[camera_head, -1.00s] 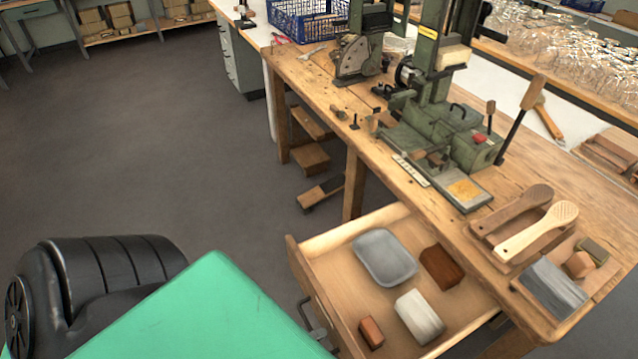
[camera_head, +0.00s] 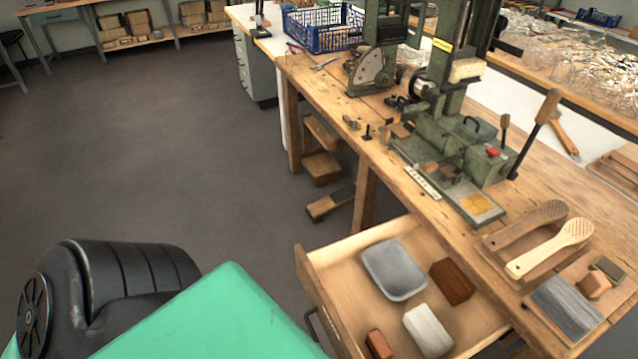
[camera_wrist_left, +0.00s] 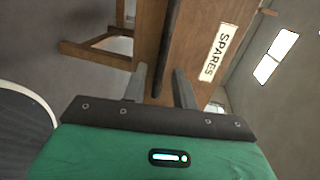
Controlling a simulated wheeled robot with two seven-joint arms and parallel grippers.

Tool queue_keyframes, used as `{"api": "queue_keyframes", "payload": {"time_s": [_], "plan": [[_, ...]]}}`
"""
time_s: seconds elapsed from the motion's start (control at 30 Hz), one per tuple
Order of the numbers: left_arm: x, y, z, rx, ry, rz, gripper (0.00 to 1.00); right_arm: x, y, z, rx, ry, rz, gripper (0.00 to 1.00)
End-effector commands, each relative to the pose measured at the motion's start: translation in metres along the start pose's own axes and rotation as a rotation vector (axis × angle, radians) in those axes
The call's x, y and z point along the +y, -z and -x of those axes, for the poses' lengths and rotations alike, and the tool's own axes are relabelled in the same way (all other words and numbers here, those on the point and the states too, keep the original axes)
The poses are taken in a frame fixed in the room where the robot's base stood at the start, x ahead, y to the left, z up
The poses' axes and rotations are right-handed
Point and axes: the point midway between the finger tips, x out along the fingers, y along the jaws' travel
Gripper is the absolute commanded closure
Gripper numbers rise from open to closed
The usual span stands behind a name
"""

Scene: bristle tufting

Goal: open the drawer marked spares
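The drawer marked SPARES (camera_head: 330,292) stands pulled out from the wooden bench in the head view. Its label (camera_wrist_left: 220,52) reads on the wooden front in the left wrist view. The dark bar handle (camera_wrist_left: 169,45) runs down that front; a bit of it shows in the head view (camera_head: 311,322). My left gripper (camera_wrist_left: 160,86) is open, with its two grey fingers on either side of the handle's end and gaps beside the bar. In the head view its fingers are hidden behind my green arm cover. My right gripper is not in view.
The drawer holds a grey tray (camera_head: 394,270), a white block (camera_head: 428,331) and brown blocks (camera_head: 452,281). A green press (camera_head: 455,150) and wooden brush handles (camera_head: 550,248) stand on the bench (camera_head: 440,205). The floor (camera_head: 160,150) left of the bench is clear.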

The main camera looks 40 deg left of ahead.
Motion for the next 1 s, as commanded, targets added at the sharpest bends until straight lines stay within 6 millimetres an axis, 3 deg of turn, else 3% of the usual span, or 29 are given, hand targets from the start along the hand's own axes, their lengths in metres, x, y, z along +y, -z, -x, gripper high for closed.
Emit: {"api": "queue_keyframes", "payload": {"time_s": [0.3,0.5,1.0], "plan": [[0.002,0.0,0.066,-0.001,-0.004,0.001,0.72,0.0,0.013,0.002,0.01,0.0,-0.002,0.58],[0.001,0.0,0.093,-0.001,-0.002,0.001,0.72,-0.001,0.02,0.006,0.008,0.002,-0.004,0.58],[0.0,0.0,0.104,-0.001,0.0,0.0,0.72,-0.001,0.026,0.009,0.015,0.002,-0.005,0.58]]}}
